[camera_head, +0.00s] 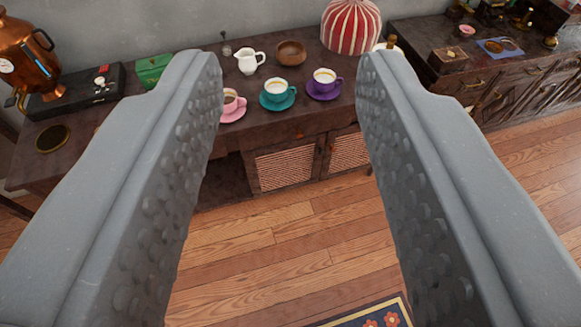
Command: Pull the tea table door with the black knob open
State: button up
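The dark wooden tea table (270,130) stands against the wall ahead. Below its top are a left door (284,170) and a right door (346,152), both with pale woven panels and both looking shut. They show between my gripper's fingers. A black knob cannot be made out at this distance; small details at the doors' meeting edges are too small to tell. My gripper (290,65) is open and empty, its two grey studded fingers wide apart. It appears well short of the table. The fingers hide parts of the table to the left and right.
Pink (232,103), teal (277,92) and purple (324,84) cups, a white jug (249,61), a wooden bowl (291,53) and a striped cosy (351,25) stand on top. A copper urn (28,50) is left. Wooden floor (270,250) is clear before a patterned rug (370,316).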

aim_at(274, 169)
jog(key=i, duration=0.9)
jog(key=u, duration=0.05)
